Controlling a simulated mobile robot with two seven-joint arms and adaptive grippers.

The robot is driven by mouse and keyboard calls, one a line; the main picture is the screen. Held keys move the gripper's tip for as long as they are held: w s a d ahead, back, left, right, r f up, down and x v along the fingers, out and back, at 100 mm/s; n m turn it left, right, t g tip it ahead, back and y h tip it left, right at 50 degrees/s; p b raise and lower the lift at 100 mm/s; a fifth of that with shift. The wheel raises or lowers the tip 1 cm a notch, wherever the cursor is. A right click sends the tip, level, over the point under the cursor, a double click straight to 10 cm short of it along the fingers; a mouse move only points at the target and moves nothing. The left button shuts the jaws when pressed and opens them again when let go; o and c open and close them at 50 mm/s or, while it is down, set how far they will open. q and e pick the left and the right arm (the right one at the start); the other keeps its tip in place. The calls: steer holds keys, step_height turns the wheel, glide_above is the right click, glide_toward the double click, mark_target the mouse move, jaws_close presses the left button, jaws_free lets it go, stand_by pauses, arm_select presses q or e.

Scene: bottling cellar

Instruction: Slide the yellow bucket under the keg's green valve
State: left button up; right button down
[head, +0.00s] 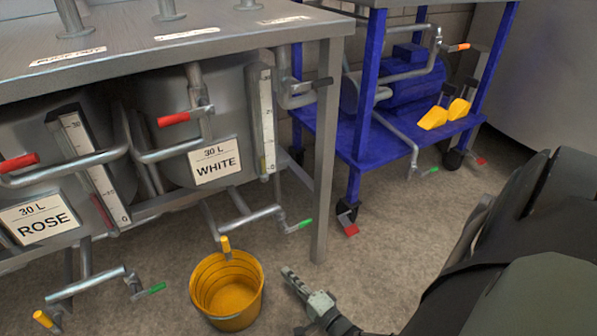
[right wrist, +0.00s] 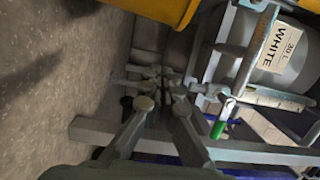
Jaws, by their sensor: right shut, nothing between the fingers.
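The yellow bucket (head: 227,275) stands upright on the floor in front of the WHITE keg (head: 238,165), close under a yellow valve handle (head: 225,246). It looks empty. The WHITE keg's green valve (head: 304,225) is to the right of the bucket and further back, above the floor. My right gripper (head: 292,275) is shut and empty, low beside the bucket's right side with a gap between them. In the right wrist view, my fingers (right wrist: 163,80) are together, the bucket (right wrist: 165,8) is at the top edge, and the green valve (right wrist: 221,124) is to the right. My left gripper is out of view.
A grey table leg (head: 326,170) stands just right of the green valve. The ROSE keg (head: 40,190) on the left has another green valve (head: 150,290). A blue wheeled pump cart (head: 360,150) stands behind right.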

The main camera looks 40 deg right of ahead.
steer(key=shift+w+a, duration=0.9)
steer(key=shift+w, duration=0.15)
steer(key=shift+w+a, duration=0.85)
steer(key=shift+w, duration=0.2)
